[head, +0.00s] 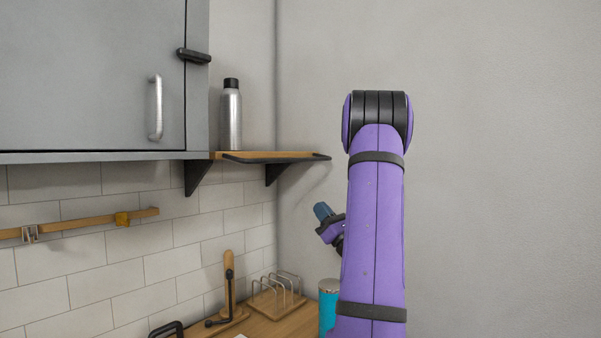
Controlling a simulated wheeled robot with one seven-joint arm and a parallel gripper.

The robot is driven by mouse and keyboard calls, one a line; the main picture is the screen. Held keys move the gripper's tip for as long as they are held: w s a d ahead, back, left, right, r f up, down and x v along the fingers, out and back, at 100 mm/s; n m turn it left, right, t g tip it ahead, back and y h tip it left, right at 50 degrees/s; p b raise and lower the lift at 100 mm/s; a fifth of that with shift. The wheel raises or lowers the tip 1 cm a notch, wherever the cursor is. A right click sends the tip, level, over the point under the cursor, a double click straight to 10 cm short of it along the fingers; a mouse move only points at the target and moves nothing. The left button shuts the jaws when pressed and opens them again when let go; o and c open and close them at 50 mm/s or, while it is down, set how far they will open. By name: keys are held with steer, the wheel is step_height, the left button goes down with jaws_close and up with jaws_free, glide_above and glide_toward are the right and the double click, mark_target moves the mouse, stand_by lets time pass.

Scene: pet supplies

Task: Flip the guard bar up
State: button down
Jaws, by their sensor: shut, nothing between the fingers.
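The guard bar (276,160) is a thin black bar along the front of a small wooden shelf (262,154) in the corner. It lies low, about level with the shelf board, and runs out to the right end. My gripper (323,211) shows only in part to the left of my purple arm, as a small purple and dark blue end tilted up and left. It is below and slightly right of the shelf's right end, apart from the bar. It looks shut and empty. My arm hides the rest of the wrist.
A steel bottle (232,115) with a black cap stands on the shelf. A grey cabinet (90,80) is at the left. Below are a wooden rack (277,300), a teal canister (328,305) and a wooden stand with a black lever (229,285). The right wall side is clear.

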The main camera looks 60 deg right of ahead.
steer(key=s+a+r+x, duration=0.1)
steer(key=r+x, duration=0.1)
steer(key=x, duration=1.1)
steer(key=shift+s+d, duration=0.3)
steer(key=shift+s, duration=0.15)
